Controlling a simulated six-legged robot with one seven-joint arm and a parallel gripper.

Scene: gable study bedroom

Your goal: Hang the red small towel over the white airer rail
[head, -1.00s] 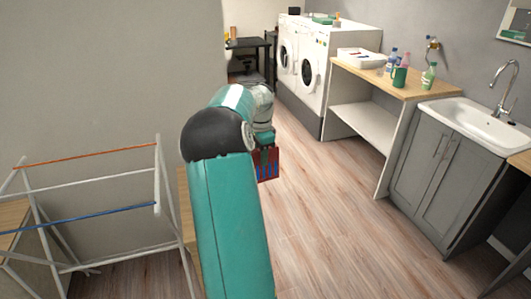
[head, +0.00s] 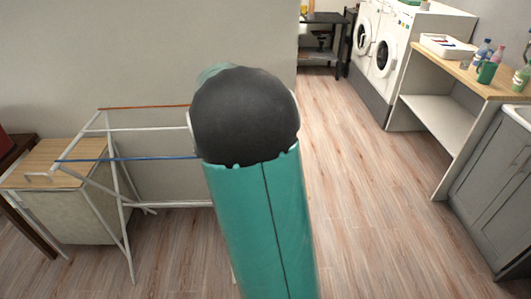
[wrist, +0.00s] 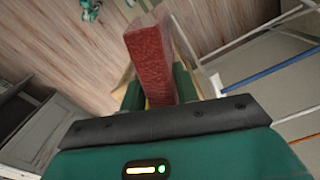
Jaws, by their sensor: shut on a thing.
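The red small towel (wrist: 150,58) is folded into a narrow strip. In the wrist view it stands between the two green fingers of my gripper (wrist: 159,88), which is shut on it. In the head view my own arm hides the gripper and the towel. The airer's white rail (head: 155,129) runs between an orange-red rail (head: 145,107) and a blue rail (head: 130,158), left of my arm. Its right end is hidden behind the arm. In the wrist view the airer's rails are to the right of the towel, apart from it.
A wooden-topped hamper (head: 60,205) stands at the airer's left end. A bench (head: 470,80) with bottles and a green mug, washing machines (head: 385,50) and a grey cabinet (head: 495,190) line the right side. The floor (head: 370,200) between is clear.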

